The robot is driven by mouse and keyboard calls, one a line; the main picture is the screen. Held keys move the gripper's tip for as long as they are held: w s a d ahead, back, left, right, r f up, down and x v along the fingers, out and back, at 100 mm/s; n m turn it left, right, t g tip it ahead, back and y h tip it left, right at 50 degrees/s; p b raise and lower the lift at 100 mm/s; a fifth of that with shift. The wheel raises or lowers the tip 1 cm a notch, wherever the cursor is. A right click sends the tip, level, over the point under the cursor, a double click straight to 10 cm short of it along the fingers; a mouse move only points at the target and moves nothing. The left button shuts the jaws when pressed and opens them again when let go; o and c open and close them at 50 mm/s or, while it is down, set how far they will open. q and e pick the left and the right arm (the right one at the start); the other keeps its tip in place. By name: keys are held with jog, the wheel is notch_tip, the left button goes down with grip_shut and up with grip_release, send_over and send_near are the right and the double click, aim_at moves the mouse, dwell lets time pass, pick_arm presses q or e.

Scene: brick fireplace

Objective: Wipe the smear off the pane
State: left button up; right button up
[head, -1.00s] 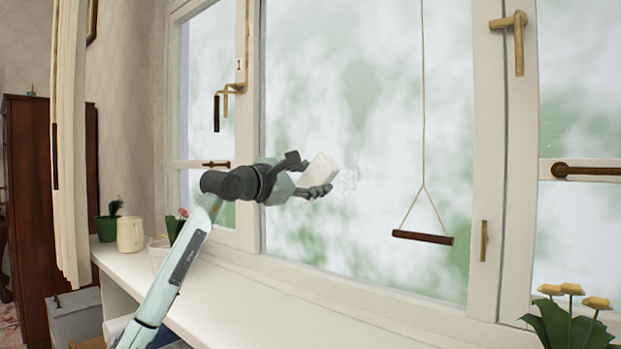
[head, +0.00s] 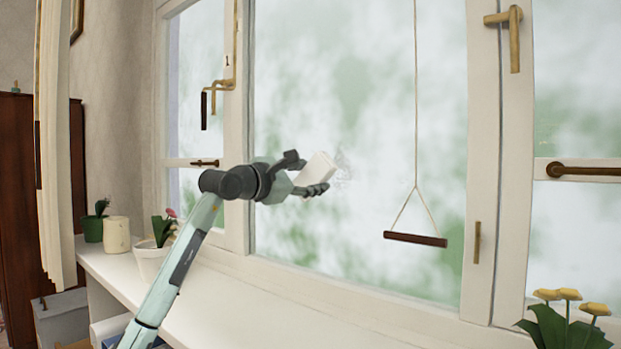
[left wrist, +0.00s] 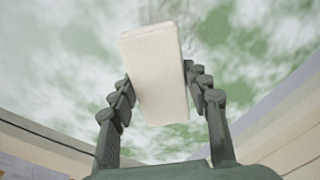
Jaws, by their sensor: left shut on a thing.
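My left gripper (head: 300,178) is shut on a white block-shaped wiper (head: 318,168) in front of the middle window pane (head: 330,90). In the left wrist view, the wiper (left wrist: 155,75) sits between both fingers of the gripper (left wrist: 158,90), its far end toward the glass. I cannot tell whether it touches the pane. A faint greyish smear (head: 343,165) shows on the pane just right of the wiper; it also shows beyond the wiper's top in the left wrist view (left wrist: 165,10). My right gripper is not in view.
A wooden bar (head: 415,239) hangs on a cord in front of the pane, right of the gripper. The white sill (head: 235,300) runs below, with pots at its left (head: 117,234). Yellow flowers (head: 570,295) stand at the lower right. A curtain (head: 55,160) hangs at the left.

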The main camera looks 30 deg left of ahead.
pick_arm(q)
jog(key=shift+w+p, duration=0.45)
jog(key=shift+w, duration=0.4)
jog(key=shift+d, duration=0.15)
